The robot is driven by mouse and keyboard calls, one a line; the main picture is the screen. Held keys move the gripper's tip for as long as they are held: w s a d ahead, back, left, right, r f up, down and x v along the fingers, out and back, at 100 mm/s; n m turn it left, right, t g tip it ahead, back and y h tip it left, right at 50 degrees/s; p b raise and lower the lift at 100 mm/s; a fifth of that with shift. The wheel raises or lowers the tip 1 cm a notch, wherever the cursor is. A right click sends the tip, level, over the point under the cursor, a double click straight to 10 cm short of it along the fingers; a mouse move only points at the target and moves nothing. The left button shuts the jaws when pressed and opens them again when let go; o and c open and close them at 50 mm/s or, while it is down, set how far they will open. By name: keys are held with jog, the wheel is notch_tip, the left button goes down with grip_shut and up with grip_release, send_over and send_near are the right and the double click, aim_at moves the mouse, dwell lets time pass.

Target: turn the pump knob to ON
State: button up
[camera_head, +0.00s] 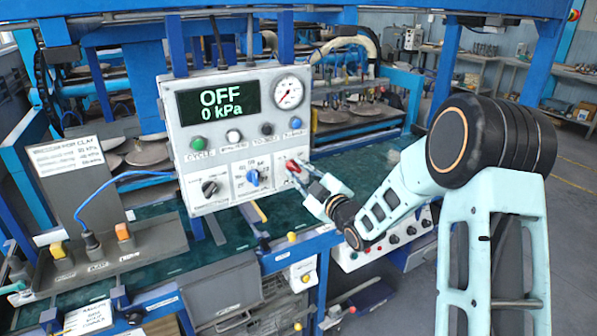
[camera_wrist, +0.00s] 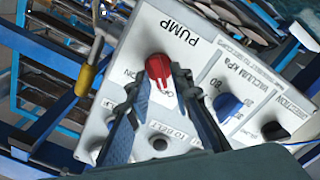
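The red pump knob (camera_wrist: 158,68) sits below the upside-down PUMP label on the white control panel (camera_head: 181,130) in the wrist view. Its pale pointer mark faces the OFF label, with the ON label to the left of it. The knob also shows in the head view (camera_head: 292,165), partly by my gripper. My gripper (camera_wrist: 157,80) is open, one fingertip on each side of the knob in the picture. I cannot tell whether the fingers touch it. In the head view my gripper (camera_head: 308,179) is at the panel's lower right. The display (camera_head: 219,102) reads OFF, 0 kPa.
A blue vacuum knob (camera_wrist: 228,105) and a black direction knob (camera_wrist: 274,130) are beside the pump knob. A pressure gauge (camera_head: 289,93) and several coloured buttons are higher on the panel. A yellow-ended handle (camera_wrist: 86,80) stands left in the wrist view.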

grip_shut()
jog(key=shift+f+m+b, duration=0.1)
jog(key=shift+m+b, duration=0.3)
jog(key=shift+b, duration=0.2)
jog(key=m+b, duration=0.2)
jog(key=m, duration=0.1)
jog(key=shift+d+b, duration=0.1)
jog(key=shift+b, duration=0.25)
jog(key=m+b, duration=0.1)
jog(key=m, duration=0.3)
jog(key=shift+w+m+b, duration=0.1)
jog(key=shift+m+b, duration=0.2)
jog(key=shift+b, duration=0.05)
jog(key=shift+w+d+m+p, duration=0.15)
jog(key=shift+m+p, duration=0.15)
jog(key=shift+m, duration=2.05)
jog(key=shift+d+m+p, duration=0.1)
jog(key=shift+m+p, duration=0.15)
jog(key=shift+m, duration=2.1)
